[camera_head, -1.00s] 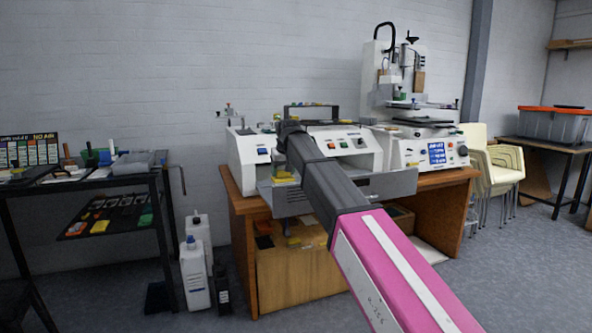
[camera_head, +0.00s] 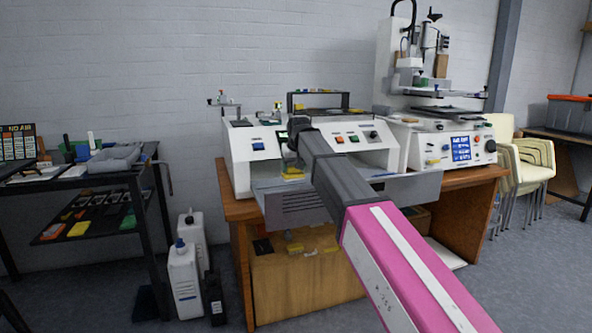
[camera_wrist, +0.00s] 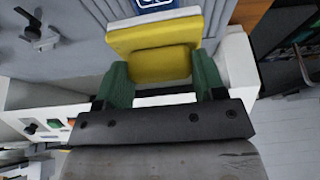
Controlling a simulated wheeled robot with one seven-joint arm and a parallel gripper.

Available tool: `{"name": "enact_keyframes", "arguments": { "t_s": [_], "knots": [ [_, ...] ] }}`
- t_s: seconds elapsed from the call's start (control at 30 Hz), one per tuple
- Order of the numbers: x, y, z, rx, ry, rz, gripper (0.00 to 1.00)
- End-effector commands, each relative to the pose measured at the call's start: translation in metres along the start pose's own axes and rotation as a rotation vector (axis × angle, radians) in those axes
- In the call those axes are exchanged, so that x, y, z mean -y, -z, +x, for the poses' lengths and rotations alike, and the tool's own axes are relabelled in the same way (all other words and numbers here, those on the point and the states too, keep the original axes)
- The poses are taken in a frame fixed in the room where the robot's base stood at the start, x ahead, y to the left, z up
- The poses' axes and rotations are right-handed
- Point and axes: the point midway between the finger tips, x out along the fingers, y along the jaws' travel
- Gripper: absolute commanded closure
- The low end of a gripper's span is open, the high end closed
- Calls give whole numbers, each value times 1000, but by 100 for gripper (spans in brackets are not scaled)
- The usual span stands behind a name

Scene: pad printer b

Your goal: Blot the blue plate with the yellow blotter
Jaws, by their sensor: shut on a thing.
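The yellow blotter (camera_wrist: 158,45) is between the green fingers of my gripper (camera_wrist: 162,82) in the wrist view, which are shut on it. A bit of yellow (camera_head: 292,174) also shows below my wrist in the head view. A blue plate (camera_wrist: 160,17) with white marks lies just beyond the blotter in the wrist view, cut off by the top edge. The blotter covers or borders its near side; I cannot tell whether they touch. My forearm hides much of this spot in the head view.
White pad printers (camera_head: 255,158) stand on a wooden bench (camera_head: 238,208), a taller one (camera_head: 440,150) at right. A black rack (camera_head: 140,185) stands left, with bottles (camera_head: 184,275) on the floor between. Stacked chairs (camera_head: 525,165) are at right. Open floor lies in front.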

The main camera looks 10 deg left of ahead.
Motion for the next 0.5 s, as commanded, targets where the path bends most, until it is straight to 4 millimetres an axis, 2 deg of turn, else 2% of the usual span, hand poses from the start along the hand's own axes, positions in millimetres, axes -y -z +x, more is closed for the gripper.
{"name": "enact_keyframes", "arguments": {
  "t_s": [0.2, 0.5],
  "knots": [
    [0, -9, 20, 0, 0, 0, 60],
    [0, -10, 22, -1, 0, 0, 60]
  ]
}}
